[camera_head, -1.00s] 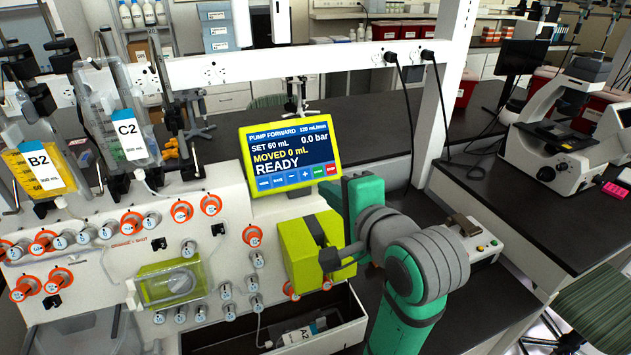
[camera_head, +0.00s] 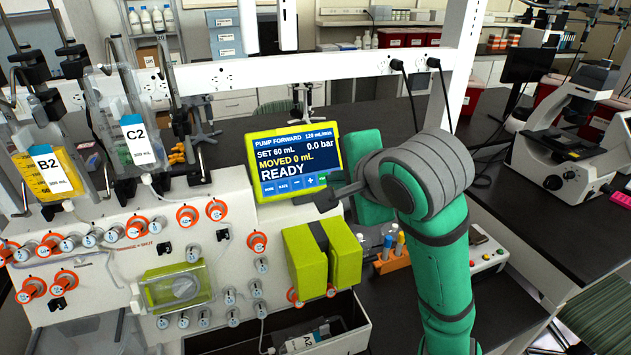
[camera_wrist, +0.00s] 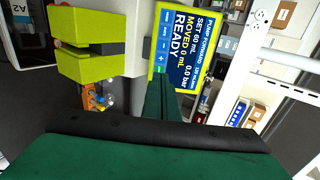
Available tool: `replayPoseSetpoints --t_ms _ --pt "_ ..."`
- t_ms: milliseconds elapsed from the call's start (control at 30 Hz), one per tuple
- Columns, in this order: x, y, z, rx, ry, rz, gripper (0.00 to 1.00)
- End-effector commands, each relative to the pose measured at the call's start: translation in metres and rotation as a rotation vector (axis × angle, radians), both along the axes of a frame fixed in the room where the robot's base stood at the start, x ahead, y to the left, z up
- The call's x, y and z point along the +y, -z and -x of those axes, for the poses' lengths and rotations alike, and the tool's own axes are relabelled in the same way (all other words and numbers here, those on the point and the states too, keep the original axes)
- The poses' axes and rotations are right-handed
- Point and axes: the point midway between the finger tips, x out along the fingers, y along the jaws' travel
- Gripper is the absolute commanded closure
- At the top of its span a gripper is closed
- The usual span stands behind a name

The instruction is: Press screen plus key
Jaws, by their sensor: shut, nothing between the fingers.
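The yellow-framed pump screen (camera_head: 293,158) stands on top of the white machine. It reads PUMP FORWARD, SET 60 mL, MOVED 0 mL, 0.0 bar, READY. The plus key (camera_head: 310,181) is a blue key in the row along its lower edge, left of the green key. My gripper (camera_head: 324,200) is shut and empty, just below the screen's lower right, close to the plus key. It covers the right end of the key row, and contact cannot be told. The wrist view shows the screen (camera_wrist: 181,50) turned sideways, with the plus key (camera_wrist: 161,60) visible just beyond my gripper.
A yellow-green block (camera_head: 309,262) projects from the machine below the screen. An orange rack (camera_head: 393,259) with bottles stands right of it. Hanging bags C2 (camera_head: 137,140) and B2 (camera_head: 48,172) are at left. A white post (camera_head: 452,75) rises behind my arm.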

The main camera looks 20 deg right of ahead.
Motion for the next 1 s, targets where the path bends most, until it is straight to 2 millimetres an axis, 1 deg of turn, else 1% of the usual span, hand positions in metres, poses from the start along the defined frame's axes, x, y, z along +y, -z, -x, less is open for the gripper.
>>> replayPoseSetpoints --t_ms 167,267,600,1000 --pt "0.001 0.002 -0.003 -0.001 -0.001 -0.002 1.00" --pt "0.002 0.007 -0.011 -0.001 -0.004 -0.004 1.00" --pt "0.003 0.031 -0.046 0.000 -0.002 -0.005 1.00" --pt "0.004 0.053 -0.079 -0.002 -0.003 -0.003 1.00"
